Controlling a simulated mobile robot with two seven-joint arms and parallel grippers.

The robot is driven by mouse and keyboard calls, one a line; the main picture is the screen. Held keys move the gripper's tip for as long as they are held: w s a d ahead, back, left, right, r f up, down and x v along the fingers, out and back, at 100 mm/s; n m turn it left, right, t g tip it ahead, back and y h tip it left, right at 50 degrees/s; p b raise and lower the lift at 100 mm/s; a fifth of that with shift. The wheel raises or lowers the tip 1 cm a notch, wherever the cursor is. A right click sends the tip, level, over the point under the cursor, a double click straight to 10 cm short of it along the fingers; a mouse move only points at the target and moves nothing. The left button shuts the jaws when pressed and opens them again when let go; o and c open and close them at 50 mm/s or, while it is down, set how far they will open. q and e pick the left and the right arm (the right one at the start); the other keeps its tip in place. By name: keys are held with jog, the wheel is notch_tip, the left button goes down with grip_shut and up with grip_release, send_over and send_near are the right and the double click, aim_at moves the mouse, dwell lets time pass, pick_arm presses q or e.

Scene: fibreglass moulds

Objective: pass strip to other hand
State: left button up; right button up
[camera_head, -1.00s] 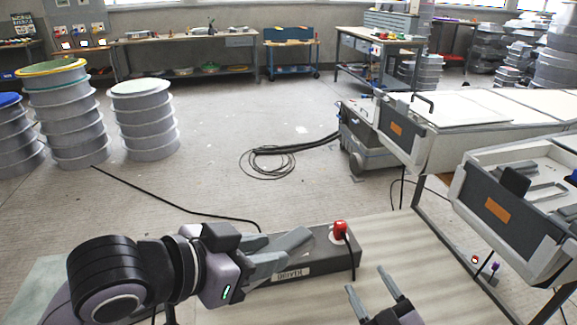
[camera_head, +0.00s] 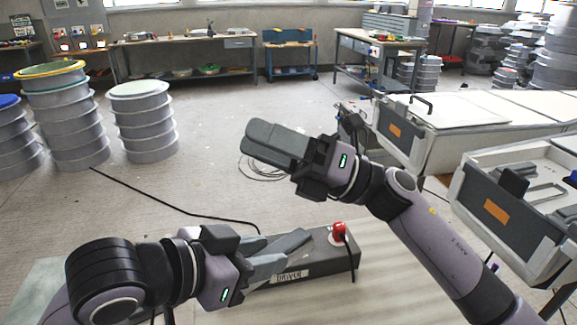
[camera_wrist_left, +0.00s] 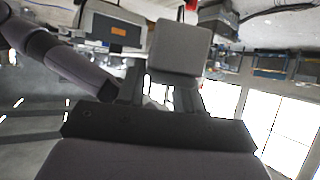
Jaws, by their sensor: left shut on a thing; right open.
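My left gripper (camera_head: 285,255) is shut on the strip's left part in the head view. In the left wrist view a grey block, which looks like the strip (camera_wrist_left: 180,45), stands between the fingers. My right gripper (camera_head: 252,146) is above and beyond the strip, apart from it, its fingers pointing left. It is open and empty; the fingers overlap from this side.
A pale work surface (camera_head: 400,255) lies below the strip. Grey mould boxes with orange labels (camera_head: 497,211) stand at the right. Stacked grey drums (camera_head: 146,125) stand at the left. A black cable (camera_head: 165,200) runs over the floor, which is mostly clear in the middle.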

notch_tip(320, 180, up, 3)
jog(key=s+a+n+g+h, duration=0.2)
jog(key=n+g+h, duration=0.2)
jog(key=n, duration=0.3)
jog(key=n+t+h, duration=0.5)
jog(key=n+h, duration=0.6)
jog(key=h, duration=0.8)
send_over(289, 237)
notch_tip(289, 237, down, 5)
notch_tip(289, 237, down, 12)
jog(key=shift+f, duration=0.15)
